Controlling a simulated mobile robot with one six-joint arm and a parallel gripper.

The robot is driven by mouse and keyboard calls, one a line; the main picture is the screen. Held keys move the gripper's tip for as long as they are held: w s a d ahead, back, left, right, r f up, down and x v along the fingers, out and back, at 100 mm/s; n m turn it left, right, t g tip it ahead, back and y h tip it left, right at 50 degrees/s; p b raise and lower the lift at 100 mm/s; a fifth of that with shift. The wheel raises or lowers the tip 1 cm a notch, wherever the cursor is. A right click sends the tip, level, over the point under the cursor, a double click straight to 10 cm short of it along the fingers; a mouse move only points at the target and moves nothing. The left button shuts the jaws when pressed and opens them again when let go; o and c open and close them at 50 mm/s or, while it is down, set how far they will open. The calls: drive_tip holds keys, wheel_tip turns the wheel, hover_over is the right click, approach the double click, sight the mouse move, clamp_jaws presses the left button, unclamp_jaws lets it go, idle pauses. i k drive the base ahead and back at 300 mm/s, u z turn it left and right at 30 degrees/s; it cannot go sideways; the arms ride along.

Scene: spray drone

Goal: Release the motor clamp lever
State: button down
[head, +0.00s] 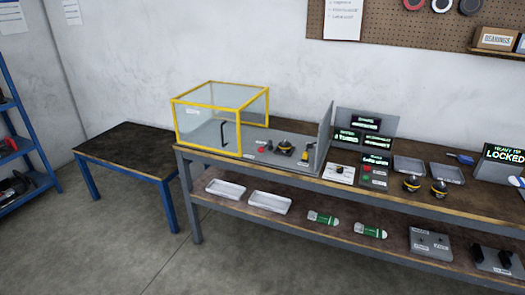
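A grey test fixture (262,153) stands on the long workbench, partly behind a clear guard with a yellow frame (205,101). A black and yellow motor-like part (284,146) sits on the fixture. To its right is a small yellow and black piece (306,154) that looks like a clamp lever, but it is too small to tell for sure or to read its position. A red knob or button (262,149) is to the left of the motor. My gripper does not show in the head view.
An upright grey panel (325,135) borders the fixture's right side. Further right are dark display screens (365,131), two more motor-like parts (411,184), shallow trays (409,165) and a screen reading "LOCKED" (503,156). A low side table (128,147) is bare. The floor in front is clear.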

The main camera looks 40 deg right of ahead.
sight(265, 147)
drive_tip(key=z, duration=0.1)
drive_tip(key=i, duration=0.95)
drive_tip(key=u, duration=0.05)
